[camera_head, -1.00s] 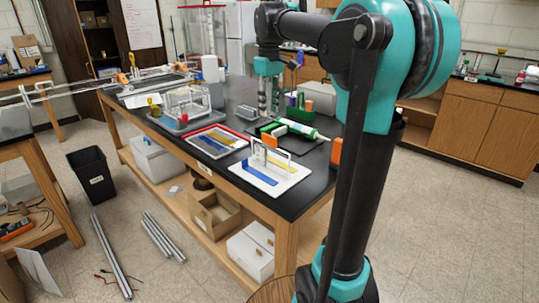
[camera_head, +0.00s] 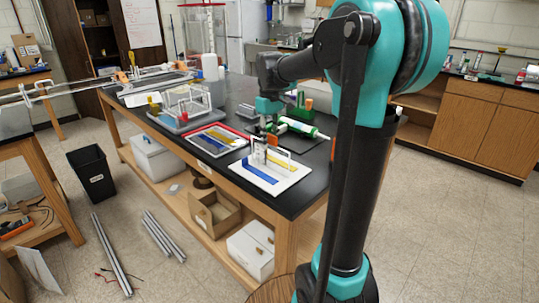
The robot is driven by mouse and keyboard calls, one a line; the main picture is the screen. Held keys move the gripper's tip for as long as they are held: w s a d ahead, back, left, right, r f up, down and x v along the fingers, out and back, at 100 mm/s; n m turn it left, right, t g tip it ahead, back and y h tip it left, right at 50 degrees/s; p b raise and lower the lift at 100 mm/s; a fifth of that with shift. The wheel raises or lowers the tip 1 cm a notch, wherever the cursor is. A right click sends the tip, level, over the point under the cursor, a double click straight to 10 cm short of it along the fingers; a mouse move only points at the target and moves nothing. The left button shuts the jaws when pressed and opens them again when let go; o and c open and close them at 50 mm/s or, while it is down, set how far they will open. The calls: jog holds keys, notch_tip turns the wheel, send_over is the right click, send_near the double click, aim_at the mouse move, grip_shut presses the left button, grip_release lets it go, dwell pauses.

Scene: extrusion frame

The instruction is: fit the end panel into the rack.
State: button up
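A thin upright panel with a pale rim (camera_head: 284,157), which looks like the end panel, stands on a white tray (camera_head: 264,188). Blue and yellow flat pieces lie on the same tray. The rack, a clear-sided frame (camera_head: 188,103) on a grey base, stands further back and left on the table. My gripper (camera_head: 262,138) points down at the panel's top left, close to it or touching; I cannot tell which. Its fingers are small and dark against the table, so whether they are open or shut on the panel is unclear.
A red-rimmed tray (camera_head: 213,139) with blue and yellow pieces lies between the white tray and the rack. A green and white tube (camera_head: 303,128) and a green holder (camera_head: 300,112) are behind my gripper. Black tabletop (camera_head: 315,155) is bare at the right edge.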

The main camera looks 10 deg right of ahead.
jog(key=shift+c, duration=0.6)
grip_shut()
jog(key=shift+r, duration=0.1)
